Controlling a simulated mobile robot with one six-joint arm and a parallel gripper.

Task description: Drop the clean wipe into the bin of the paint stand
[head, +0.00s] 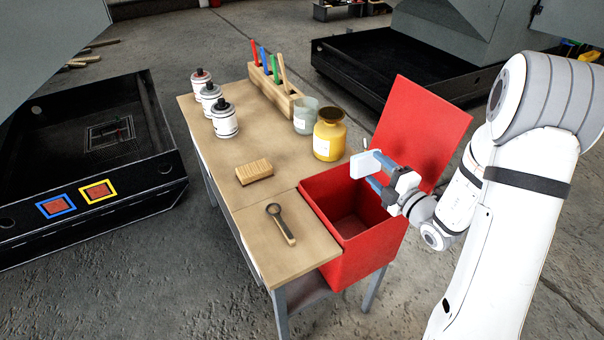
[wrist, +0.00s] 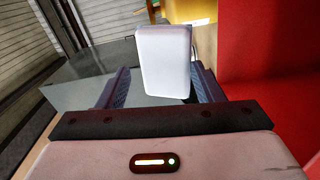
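The clean wipe (head: 364,164) is a pale, flat, rounded pad held in the air over the bin. It also shows in the wrist view (wrist: 165,62), between the fingertips. My gripper (head: 377,172) has blue fingers and is shut on the wipe; in the wrist view the fingers (wrist: 160,80) lie on either side of it. The bin (head: 362,260) is a red open-topped box at the right front of the paint stand (head: 220,165). Its red lid (head: 425,125) stands open behind it. Part of the bin's far rim is hidden by my gripper.
On the stand are several spray cans (head: 224,120), a wooden rack (head: 272,92) with coloured sticks, a glass jar (head: 305,118), a yellow jar (head: 329,138) near the wipe, a wooden block (head: 254,172) and a dark-ringed tool (head: 281,224). The bin's inside looks empty.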

